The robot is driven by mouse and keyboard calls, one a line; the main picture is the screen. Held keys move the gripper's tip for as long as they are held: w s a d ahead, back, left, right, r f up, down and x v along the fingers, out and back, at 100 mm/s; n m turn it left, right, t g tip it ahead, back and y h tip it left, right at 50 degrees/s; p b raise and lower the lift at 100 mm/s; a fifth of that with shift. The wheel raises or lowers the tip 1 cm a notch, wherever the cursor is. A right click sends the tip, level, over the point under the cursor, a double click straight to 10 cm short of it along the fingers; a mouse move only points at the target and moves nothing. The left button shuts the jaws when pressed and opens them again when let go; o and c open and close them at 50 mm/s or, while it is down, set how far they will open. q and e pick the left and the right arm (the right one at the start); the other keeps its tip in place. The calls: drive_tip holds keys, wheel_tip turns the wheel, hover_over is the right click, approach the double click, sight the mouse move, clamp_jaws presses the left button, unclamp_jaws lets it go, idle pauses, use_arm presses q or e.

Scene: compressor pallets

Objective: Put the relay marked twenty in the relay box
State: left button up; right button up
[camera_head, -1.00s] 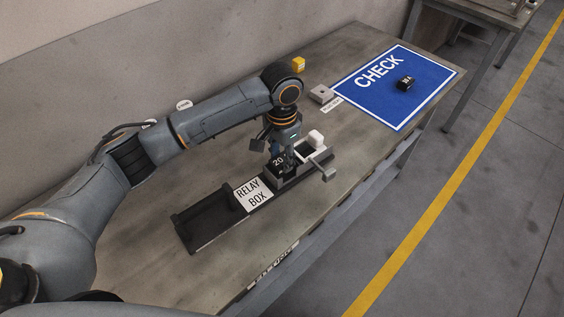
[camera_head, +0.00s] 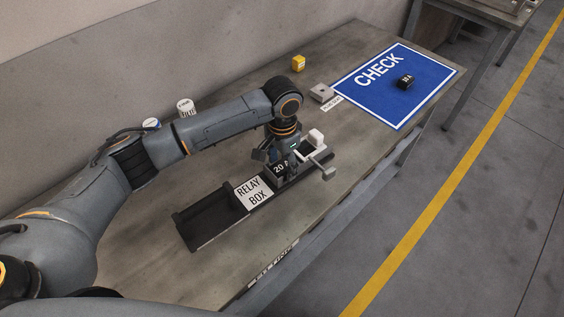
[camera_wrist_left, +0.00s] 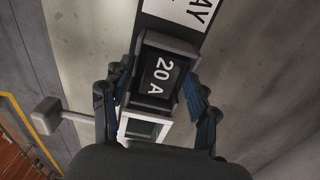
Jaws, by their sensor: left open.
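The relay marked 20 A (camera_head: 279,169) is a black block with white lettering. In the left wrist view the relay (camera_wrist_left: 161,76) lies between the grey end walls of that compartment. My left gripper (camera_head: 282,173) is over it, pointing down. Its blue-padded fingers are spread on both sides of the relay, with gaps visible in the left wrist view (camera_wrist_left: 157,88). The relay's lower part is hidden. My right gripper is not in view.
A white-framed fixture with a side lever (camera_head: 327,173) and white block (camera_head: 316,136) adjoins the box. A blue CHECK mat (camera_head: 420,68) holds another black relay (camera_head: 405,82). A grey block (camera_head: 321,93), yellow cube (camera_head: 298,63) and white cans (camera_head: 186,107) stand further back.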

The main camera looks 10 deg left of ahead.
sight(282, 166)
use_arm(q)
wheel_tip(282, 166, up, 12)
drive_tip(key=b, duration=0.1)
drive_tip(key=shift+r, duration=0.15)
idle(0.8)
